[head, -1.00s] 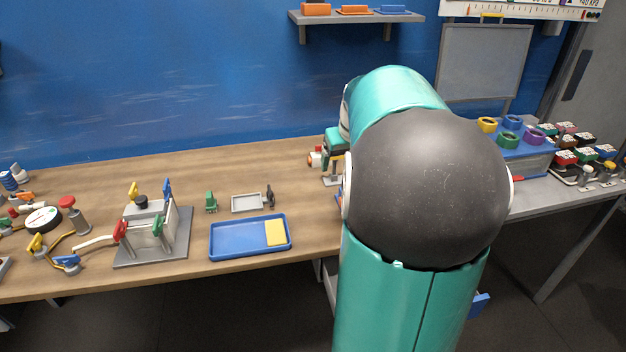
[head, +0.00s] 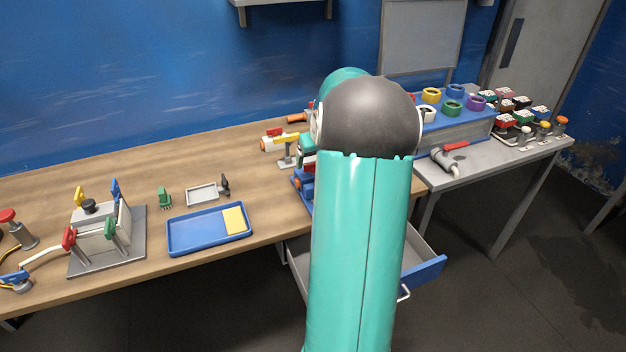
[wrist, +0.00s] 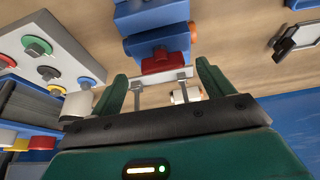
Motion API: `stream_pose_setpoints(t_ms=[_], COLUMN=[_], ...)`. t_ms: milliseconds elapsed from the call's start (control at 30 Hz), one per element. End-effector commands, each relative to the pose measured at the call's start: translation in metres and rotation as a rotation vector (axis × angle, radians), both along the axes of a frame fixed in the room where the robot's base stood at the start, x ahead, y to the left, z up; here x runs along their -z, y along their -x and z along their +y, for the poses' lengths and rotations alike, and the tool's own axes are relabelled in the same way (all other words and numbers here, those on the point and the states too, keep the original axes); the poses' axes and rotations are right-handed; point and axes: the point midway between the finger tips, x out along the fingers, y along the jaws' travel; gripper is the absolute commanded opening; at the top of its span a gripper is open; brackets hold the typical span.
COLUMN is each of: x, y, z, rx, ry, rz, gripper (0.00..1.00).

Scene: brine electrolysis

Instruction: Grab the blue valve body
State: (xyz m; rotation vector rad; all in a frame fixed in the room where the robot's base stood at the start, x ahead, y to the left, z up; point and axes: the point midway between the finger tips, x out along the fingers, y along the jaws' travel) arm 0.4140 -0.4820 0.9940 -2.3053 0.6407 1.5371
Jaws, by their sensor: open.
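My gripper (wrist: 163,78) is open in the wrist view. Its green fingers stand apart, short of the blue body, with a grey plate and thin metal posts showing between them. I cannot tell whether anything touches them. My arm hides the gripper in the head view.
An open blue-fronted drawer (head: 425,275) sticks out below the table. A blue tray (head: 185,238) with a yellow pad and a grey-based cell (head: 78,265) stand left. The right side table (head: 480,165) carries coloured rings.

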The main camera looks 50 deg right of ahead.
Motion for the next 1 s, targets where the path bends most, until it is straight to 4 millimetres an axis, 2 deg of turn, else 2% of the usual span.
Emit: stream_pose_setpoints(t_ms=[33, 200, 500, 833, 867, 1000], x=[0.009, 0.031, 0.035, 0.035, 0.035, 0.035], y=[-0.004, -0.014, -0.016, -0.015, -0.015, -0.016], z=[0.000, -0.004, -0.005, -0.005, -0.005, -0.006], rx=[-0.002, -0.001, 0.000, 0.000, 0.000, 0.000], ry=[-0.004, -0.003, -0.001, -0.001, -0.001, 0.000], rz=[0.002, 0.002, 0.001, 0.001, 0.001, 0.000], gripper=[0.80, 0.80, 0.80, 0.15, 0.11, 0.11])
